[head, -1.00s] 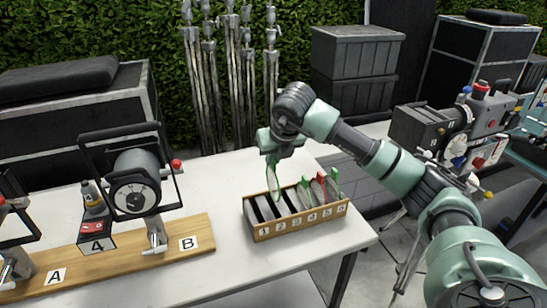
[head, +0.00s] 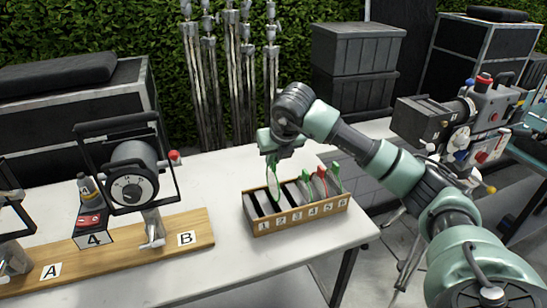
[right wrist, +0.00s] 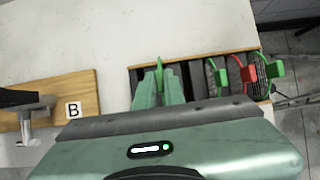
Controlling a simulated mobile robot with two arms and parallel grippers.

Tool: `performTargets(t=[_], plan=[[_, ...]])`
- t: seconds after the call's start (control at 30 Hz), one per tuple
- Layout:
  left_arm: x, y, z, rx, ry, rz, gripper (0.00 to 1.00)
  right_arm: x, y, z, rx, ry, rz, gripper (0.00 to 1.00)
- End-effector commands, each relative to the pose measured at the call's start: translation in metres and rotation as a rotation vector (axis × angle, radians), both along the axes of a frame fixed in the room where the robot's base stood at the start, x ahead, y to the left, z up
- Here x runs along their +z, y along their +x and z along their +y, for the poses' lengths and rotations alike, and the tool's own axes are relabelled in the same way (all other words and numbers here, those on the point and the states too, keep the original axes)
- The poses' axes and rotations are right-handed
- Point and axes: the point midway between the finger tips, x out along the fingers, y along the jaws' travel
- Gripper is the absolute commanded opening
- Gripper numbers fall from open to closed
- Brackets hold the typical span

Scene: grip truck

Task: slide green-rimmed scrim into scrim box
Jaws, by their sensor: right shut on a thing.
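My right gripper (head: 273,160) is shut on a green-rimmed scrim (head: 272,185), which hangs upright and edge-near below it. In the right wrist view the fingers (right wrist: 160,88) pinch its green tab (right wrist: 159,65). The scrim box (head: 300,220) is a wooden tray with slots numbered 1 to 6. The held scrim is at the box's left half, around slots 2 and 3; its lower edge appears to be at or just inside the slot tops, but I cannot tell how deep. Two other green-tabbed scrims and one red-tabbed scrim (head: 321,180) stand in the right slots. My left gripper is not in view.
A lamp (head: 134,178) in a black frame stands on a wooden board (head: 185,224) marked A and B, left of the box. A camera-like device (head: 485,112) stands at right. The white table (head: 215,185) is bare between lamp and box. Stands and cases line the back.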

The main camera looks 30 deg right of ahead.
Motion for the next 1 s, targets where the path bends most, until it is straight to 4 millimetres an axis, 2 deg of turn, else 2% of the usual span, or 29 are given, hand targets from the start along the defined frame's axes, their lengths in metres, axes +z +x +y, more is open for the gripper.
performTargets(t=[0.2,0.73,1.0], plan=[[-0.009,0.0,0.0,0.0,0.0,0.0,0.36,-0.009,0.0,0.0,0.0,0.0,0.0,0.0],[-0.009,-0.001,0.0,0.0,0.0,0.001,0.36,-0.01,0.0,0.0,0.0,0.0,0.0,0.0],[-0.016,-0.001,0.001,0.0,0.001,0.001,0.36,-0.018,0.0,0.0,0.0,0.0,0.0,0.0]])
